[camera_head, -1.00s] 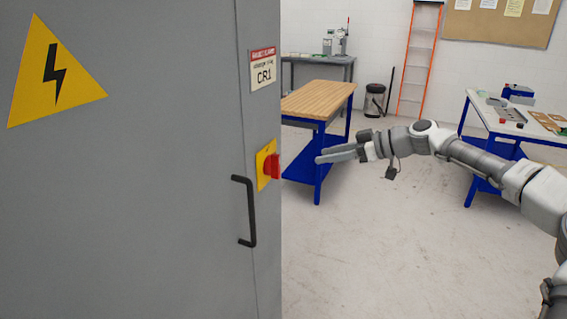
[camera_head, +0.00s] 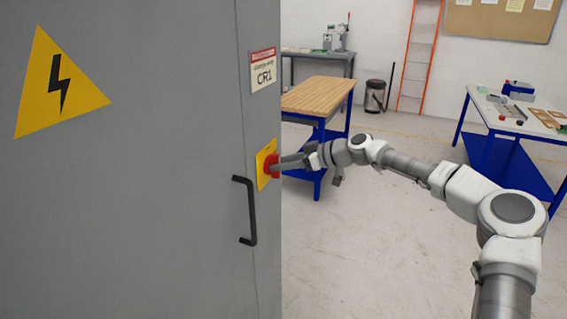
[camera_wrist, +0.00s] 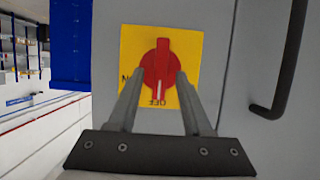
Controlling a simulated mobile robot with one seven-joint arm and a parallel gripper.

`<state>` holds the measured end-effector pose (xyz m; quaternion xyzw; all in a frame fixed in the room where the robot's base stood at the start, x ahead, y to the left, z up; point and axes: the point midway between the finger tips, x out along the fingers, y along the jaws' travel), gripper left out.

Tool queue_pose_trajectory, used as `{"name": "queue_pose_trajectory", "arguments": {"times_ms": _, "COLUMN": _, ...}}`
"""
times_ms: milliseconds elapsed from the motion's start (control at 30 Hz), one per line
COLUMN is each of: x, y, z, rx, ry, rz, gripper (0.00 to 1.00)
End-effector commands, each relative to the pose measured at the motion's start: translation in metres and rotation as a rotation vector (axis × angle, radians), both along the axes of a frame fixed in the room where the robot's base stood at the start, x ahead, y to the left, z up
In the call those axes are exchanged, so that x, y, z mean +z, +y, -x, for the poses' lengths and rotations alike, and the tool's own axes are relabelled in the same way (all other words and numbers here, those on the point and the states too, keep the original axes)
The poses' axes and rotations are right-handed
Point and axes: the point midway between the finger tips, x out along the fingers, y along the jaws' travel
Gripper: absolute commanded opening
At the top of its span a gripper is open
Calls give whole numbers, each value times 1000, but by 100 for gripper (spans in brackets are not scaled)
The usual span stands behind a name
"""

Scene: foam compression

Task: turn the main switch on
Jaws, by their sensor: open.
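The main switch is a red rotary knob (camera_wrist: 161,64) on a yellow plate (camera_wrist: 190,45), on the grey cabinet. In the wrist view its grip bar stands upright, its white mark at the label OFF; another label at the left is partly hidden. In the head view the knob (camera_head: 270,166) is partly covered by my gripper (camera_head: 282,163). My gripper (camera_wrist: 160,78) is open, its fingertips on either side of the knob's lower part. I cannot tell whether they touch it.
A black door handle (camera_head: 250,212) sticks out just below and left of the switch. A warning triangle (camera_head: 48,95) and a CR1 label (camera_head: 264,72) are on the cabinet (camera_head: 140,230). A wood-topped bench (camera_head: 318,93) stands behind my gripper.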

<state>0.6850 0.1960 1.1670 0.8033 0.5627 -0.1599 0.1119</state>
Motion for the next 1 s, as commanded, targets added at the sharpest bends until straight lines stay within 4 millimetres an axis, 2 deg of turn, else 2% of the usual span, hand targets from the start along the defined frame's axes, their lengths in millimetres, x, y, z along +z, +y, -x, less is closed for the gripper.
{"name": "queue_pose_trajectory", "arguments": {"times_ms": 67, "x": 0, "y": 0, "z": 0, "rx": 0, "ry": 0, "rz": 0, "gripper": 50}}
{"name": "queue_pose_trajectory", "arguments": {"times_ms": 300, "x": 0, "y": 0, "z": 0, "rx": 0, "ry": 0, "rz": 0, "gripper": 9}}
{"name": "queue_pose_trajectory", "arguments": {"times_ms": 367, "x": 0, "y": 0, "z": 0, "rx": 0, "ry": 0, "rz": 0, "gripper": 0}}
{"name": "queue_pose_trajectory", "arguments": {"times_ms": 767, "x": 0, "y": 0, "z": 0, "rx": 0, "ry": 13, "rz": -5, "gripper": 0}}
{"name": "queue_pose_trajectory", "arguments": {"times_ms": 1000, "x": 0, "y": -1, "z": -2, "rx": 0, "ry": 106, "rz": -38, "gripper": 0}}
